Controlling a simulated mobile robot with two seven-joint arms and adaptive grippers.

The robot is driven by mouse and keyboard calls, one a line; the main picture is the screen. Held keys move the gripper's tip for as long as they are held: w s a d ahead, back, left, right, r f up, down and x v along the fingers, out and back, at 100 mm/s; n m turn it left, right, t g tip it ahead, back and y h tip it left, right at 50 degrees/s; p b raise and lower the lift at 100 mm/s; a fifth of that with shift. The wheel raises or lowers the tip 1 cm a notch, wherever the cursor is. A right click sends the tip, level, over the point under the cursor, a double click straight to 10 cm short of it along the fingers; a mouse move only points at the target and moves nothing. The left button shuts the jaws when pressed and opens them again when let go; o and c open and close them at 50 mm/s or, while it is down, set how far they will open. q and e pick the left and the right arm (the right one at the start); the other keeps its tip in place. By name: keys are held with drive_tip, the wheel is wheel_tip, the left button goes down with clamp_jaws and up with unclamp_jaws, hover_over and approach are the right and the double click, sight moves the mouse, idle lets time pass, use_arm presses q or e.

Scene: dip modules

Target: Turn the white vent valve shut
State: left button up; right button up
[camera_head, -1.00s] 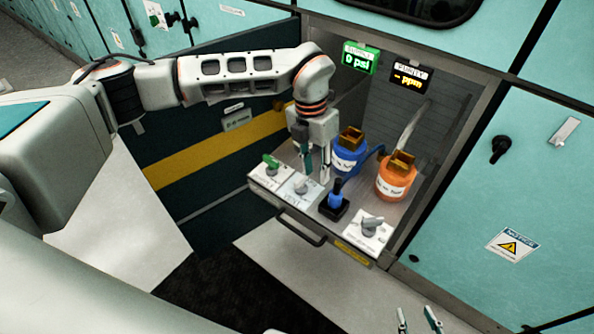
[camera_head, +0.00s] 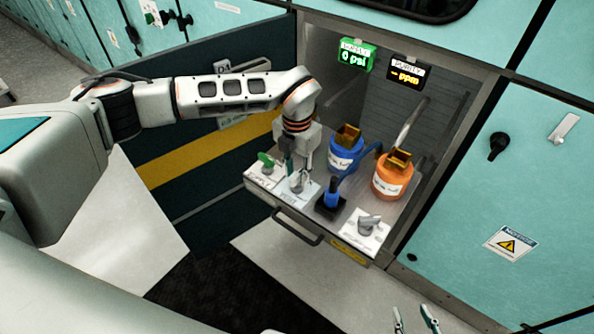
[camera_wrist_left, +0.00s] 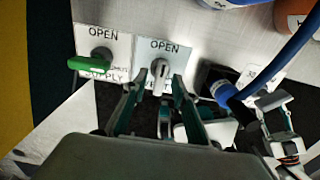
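The white vent valve (camera_head: 297,183) sits on a white plate in the middle of the drawer front, right of the green supply valve (camera_head: 266,163). In the left wrist view the vent handle (camera_wrist_left: 160,72) is upright in the picture, below the word OPEN; the lower label is mostly hidden. My left gripper (camera_head: 297,170) is low over the vent valve. In the left wrist view its fingers (camera_wrist_left: 156,86) are apart, one on each side of the handle's lower end; contact cannot be told. My right gripper (camera_head: 414,316) is open and empty at the bottom edge.
A blue plug with a hose (camera_head: 332,196) stands right of the vent valve. A grey knob (camera_head: 368,223) is further right. Blue (camera_head: 343,157) and orange (camera_head: 392,180) bottles stand behind. The green display (camera_head: 356,55) reads 0 psi.

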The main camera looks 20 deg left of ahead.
use_arm(q)
drive_tip(key=shift+c, duration=0.4)
clamp_jaws()
